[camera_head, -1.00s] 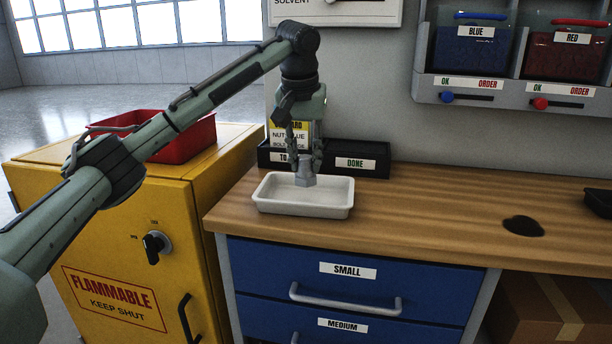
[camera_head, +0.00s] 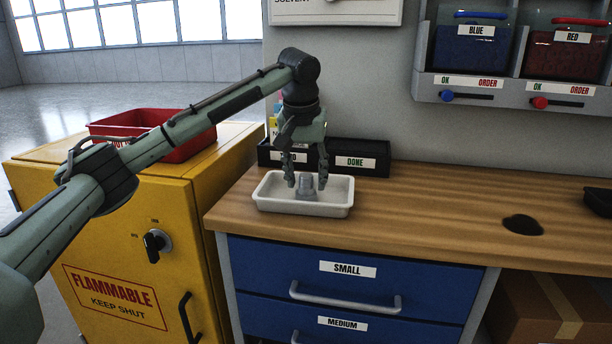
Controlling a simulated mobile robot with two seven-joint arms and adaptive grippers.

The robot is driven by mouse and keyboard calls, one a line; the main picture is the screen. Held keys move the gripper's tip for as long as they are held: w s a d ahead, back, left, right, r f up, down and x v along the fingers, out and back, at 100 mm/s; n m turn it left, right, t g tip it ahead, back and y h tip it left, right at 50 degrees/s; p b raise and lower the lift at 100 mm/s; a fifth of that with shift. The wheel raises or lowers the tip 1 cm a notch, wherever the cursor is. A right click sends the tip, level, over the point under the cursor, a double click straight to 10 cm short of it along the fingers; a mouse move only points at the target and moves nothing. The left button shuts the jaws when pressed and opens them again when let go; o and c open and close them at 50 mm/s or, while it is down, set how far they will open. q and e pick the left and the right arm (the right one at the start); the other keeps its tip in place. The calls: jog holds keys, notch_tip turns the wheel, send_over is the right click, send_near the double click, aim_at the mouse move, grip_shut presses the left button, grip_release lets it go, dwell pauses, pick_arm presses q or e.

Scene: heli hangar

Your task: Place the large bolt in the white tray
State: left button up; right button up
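The large bolt (camera_head: 306,187) is grey metal and stands inside the white tray (camera_head: 303,209) on the wooden bench top. My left gripper (camera_head: 307,184) is over the tray, pointing down. Its fingers are spread to either side of the bolt, with a visible gap to it. My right gripper is not in view.
Black bins (camera_head: 362,160) stand behind the tray, one labelled DONE. A red crate (camera_head: 187,148) sits on the yellow flammables cabinet (camera_head: 228,160) at left.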

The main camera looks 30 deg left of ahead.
pick_arm(q)
jog(key=v, duration=1.2)
jog(key=shift+r, duration=0.15)
dwell(0.4)
